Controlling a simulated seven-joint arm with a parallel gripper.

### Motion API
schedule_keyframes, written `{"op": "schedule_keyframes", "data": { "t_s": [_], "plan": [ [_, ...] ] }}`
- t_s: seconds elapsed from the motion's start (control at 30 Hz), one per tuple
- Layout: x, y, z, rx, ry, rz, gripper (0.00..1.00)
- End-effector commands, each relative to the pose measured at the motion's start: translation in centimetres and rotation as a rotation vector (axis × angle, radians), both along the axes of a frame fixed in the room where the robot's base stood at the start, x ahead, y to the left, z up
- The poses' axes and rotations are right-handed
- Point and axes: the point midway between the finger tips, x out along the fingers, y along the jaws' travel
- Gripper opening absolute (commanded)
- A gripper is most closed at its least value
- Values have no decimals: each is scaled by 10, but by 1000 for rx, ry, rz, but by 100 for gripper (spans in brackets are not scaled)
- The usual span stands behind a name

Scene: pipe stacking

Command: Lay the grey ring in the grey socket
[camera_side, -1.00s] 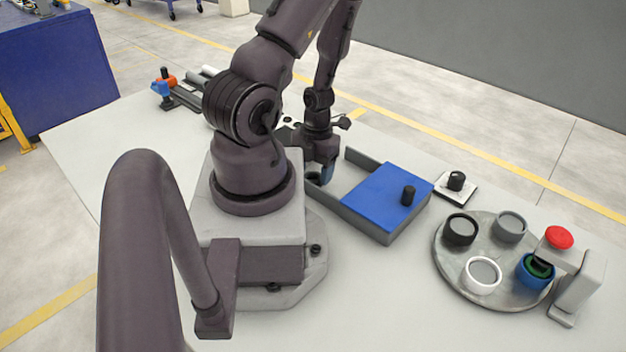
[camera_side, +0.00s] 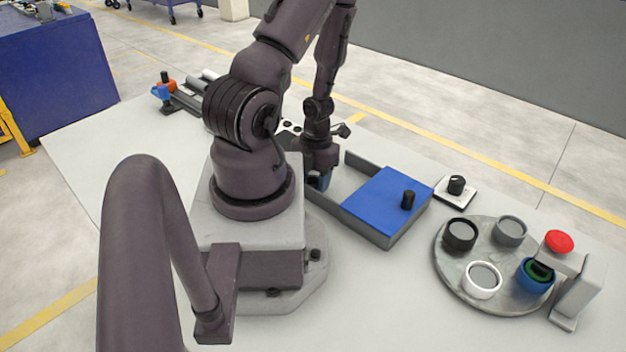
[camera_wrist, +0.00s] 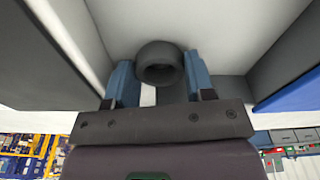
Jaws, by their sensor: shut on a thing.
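My gripper (camera_side: 322,182) is low at the left, open end of the grey tray. In the wrist view its blue fingers (camera_wrist: 160,82) are shut on a dark grey ring (camera_wrist: 160,72). The ring is hidden behind the gripper and arm in the side view. The grey socket (camera_side: 511,231) is at the back right of a round grey plate (camera_side: 467,280) on the right of the table. Nothing is seen lying in it.
The plate also bears a black socket (camera_side: 460,234), a white socket (camera_side: 482,279) and a blue one (camera_side: 533,276) with green inside. A red button (camera_side: 559,241) on a grey stand overhangs its right edge. A blue lid (camera_side: 385,200) with a black knob covers the tray's right part.

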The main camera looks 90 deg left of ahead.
Motion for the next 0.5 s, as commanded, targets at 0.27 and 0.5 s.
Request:
{"op": "schedule_keyframes", "data": {
  "t_s": [0.27,0.5],
  "plan": [
    [1,0,18,4,0,-5,23],
    [2,0,50,3,-3,-5,23]
  ]
}}
